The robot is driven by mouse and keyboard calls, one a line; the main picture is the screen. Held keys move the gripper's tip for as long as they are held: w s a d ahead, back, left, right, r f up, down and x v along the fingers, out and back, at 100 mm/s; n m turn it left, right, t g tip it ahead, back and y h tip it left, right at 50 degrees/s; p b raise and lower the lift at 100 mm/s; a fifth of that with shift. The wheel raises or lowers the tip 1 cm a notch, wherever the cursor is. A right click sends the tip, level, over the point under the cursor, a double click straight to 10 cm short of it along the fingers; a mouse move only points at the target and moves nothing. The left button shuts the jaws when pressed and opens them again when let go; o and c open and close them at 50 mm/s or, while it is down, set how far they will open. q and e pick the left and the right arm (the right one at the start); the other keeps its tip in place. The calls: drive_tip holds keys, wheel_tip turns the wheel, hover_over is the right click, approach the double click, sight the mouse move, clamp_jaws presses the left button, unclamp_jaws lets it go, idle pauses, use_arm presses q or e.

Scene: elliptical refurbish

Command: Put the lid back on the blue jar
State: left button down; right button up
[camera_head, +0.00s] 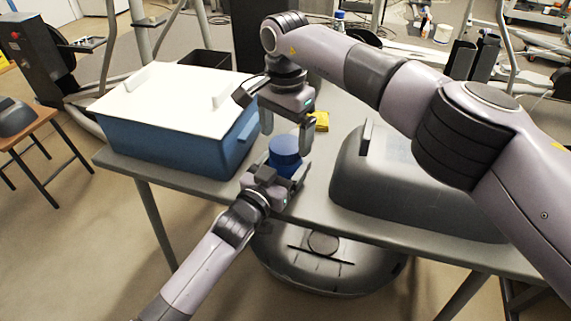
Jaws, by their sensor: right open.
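The blue jar (283,163) stands near the front edge of the grey table, between my two grippers. A round blue disc (285,145) that looks like its lid shows at its top; I cannot tell whether it is seated. My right gripper (286,139) points down from above, open, with its fingers on either side of the jar's top. My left gripper (277,172) reaches in from the lower left at the jar's front. Its right finger is close to the jar's side; its grip and the jar's lower part are partly hidden.
A blue bin (165,148) with a white cover (165,98) stands at the left of the table. A large dark grey tub (400,198) takes up the right. A small yellow object (321,122) lies behind the jar. Little free table shows between them.

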drive_tip(key=shift+f, duration=1.25)
